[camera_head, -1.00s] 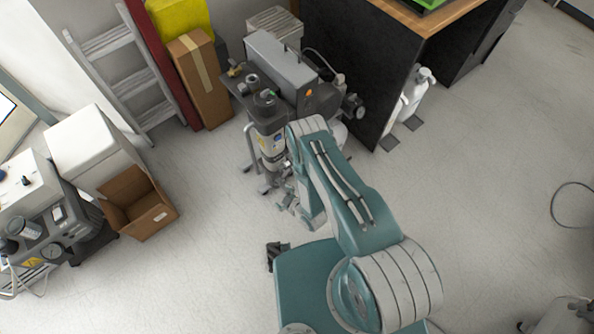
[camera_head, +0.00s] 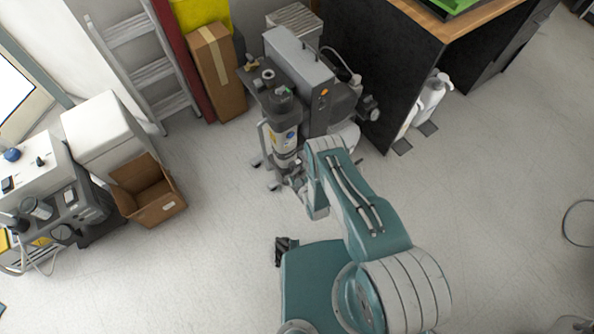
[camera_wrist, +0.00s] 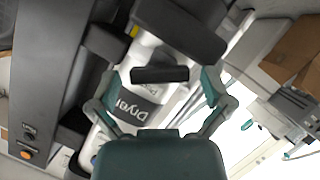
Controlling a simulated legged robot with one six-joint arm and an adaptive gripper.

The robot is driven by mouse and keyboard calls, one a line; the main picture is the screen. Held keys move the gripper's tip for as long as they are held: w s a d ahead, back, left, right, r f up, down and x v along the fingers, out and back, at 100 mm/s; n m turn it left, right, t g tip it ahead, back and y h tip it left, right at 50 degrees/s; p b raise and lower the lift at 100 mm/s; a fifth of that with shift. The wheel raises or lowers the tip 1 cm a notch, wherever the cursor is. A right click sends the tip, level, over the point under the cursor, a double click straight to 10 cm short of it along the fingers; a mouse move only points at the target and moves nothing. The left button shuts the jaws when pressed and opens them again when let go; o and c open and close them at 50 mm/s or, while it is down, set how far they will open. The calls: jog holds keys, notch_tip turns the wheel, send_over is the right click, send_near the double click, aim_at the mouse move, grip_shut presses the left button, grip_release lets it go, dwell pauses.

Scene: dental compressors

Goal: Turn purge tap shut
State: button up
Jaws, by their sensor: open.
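The compressor unit (camera_head: 300,72) stands on the floor, with an upright grey-and-white dryer cylinder (camera_head: 285,137) on its near side. In the wrist view the cylinder (camera_wrist: 139,93) fills the middle, with lettering that starts "Dry". My gripper (camera_wrist: 152,45) is open over the cylinder, its green linkages spread to both sides. A dark bar (camera_wrist: 160,74) crosses in front of the cylinder; I cannot tell what it belongs to. I cannot make out the purge tap in either view. In the head view my arm hides most of my gripper, near the cylinder's lower end.
A black-sided bench (camera_head: 390,70) stands right of the compressor, with a white bottle (camera_head: 432,98) beside it. A tall cardboard box (camera_head: 217,75) and a ladder (camera_head: 150,72) stand behind left. An open cardboard box (camera_head: 150,192) is at left. Floor at right is mostly clear.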

jog(key=shift+w+a+f, duration=0.2)
jog(key=shift+w+a, duration=0.05)
jog(key=shift+w, duration=0.2)
jog(key=c, duration=1)
jog(key=shift+c, duration=0.2)
jog(key=shift+m+g+y, duration=1.1)
jog(key=shift+m+y, duration=0.1)
jog(key=shift+m, duration=1)
jog(key=shift+r, duration=0.1)
